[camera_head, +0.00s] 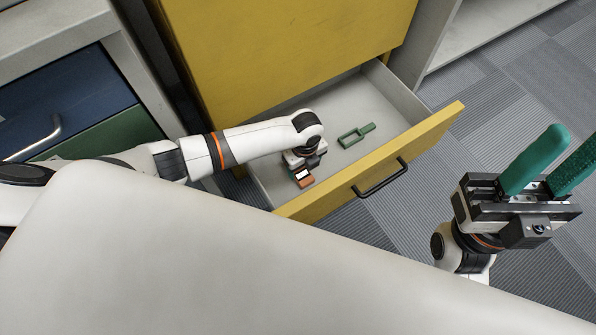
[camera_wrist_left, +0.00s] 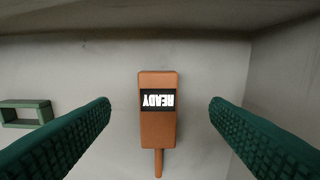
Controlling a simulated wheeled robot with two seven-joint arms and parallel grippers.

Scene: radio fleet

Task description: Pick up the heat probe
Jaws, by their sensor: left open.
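The heat probe (camera_head: 306,182) is an orange, block-shaped device with a dark screen and a thin tip, lying in the open drawer. In the left wrist view the probe (camera_wrist_left: 158,128) lies centred between my green fingers, its screen reading "READY" upside down. My left gripper (camera_wrist_left: 160,103) is open, with a gap on both sides of the probe, and holds nothing. In the head view its fingers are mostly hidden by the wrist, which is down inside the drawer. My right gripper (camera_head: 572,145) is open and empty, out to the right over the floor.
The yellow cabinet's drawer (camera_head: 428,137) is pulled out. Blue and green drawers (camera_head: 60,95) stand at left. Carpet (camera_head: 520,80) is clear at right.

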